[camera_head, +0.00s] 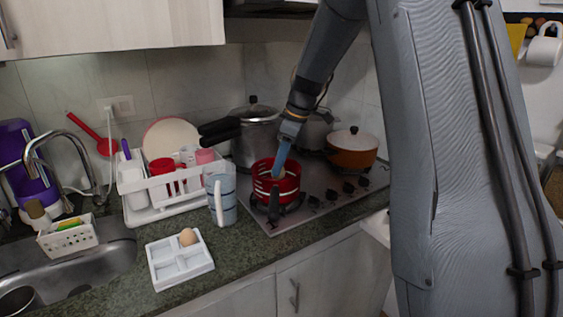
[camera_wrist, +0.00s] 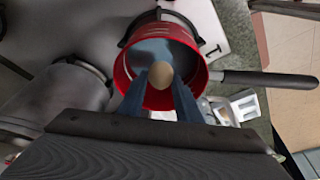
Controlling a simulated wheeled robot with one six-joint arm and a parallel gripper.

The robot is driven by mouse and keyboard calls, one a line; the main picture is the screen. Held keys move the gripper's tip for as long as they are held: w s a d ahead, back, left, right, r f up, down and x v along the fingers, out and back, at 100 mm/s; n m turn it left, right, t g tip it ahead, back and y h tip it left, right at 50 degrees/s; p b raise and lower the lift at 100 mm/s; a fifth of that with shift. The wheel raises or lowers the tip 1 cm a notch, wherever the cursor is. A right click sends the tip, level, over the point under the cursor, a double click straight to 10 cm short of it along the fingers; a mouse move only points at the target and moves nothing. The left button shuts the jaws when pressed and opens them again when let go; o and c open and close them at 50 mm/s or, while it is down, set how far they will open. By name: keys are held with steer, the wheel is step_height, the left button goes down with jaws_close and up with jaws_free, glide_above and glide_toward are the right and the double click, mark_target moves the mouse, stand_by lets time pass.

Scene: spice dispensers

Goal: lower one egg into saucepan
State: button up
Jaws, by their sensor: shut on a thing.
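A red saucepan (camera_head: 276,187) with a dark handle stands on the front of the stove. My gripper (camera_head: 278,163) reaches down over it from above. In the wrist view the two blue fingers (camera_wrist: 159,88) are shut on a tan egg (camera_wrist: 160,74), seen against the inside of the saucepan (camera_wrist: 124,62). The egg appears within the rim's outline; its height above the pan's bottom is hard to tell. Another egg (camera_head: 188,237) sits in a compartment of the white egg tray (camera_head: 167,283) on the counter.
A pressure cooker (camera_head: 255,143) stands behind the saucepan and an orange pot (camera_head: 352,158) to its right. A blue-grey mug (camera_head: 228,205) and a white dish rack (camera_head: 160,198) are to its left. Bare counter (camera_head: 240,248) lies in front.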

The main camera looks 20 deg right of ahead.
steer(key=shift+f+b, duration=1.1)
steer(key=shift+f, duration=0.9)
stand_by(1.0)
steer(key=o, duration=1.1)
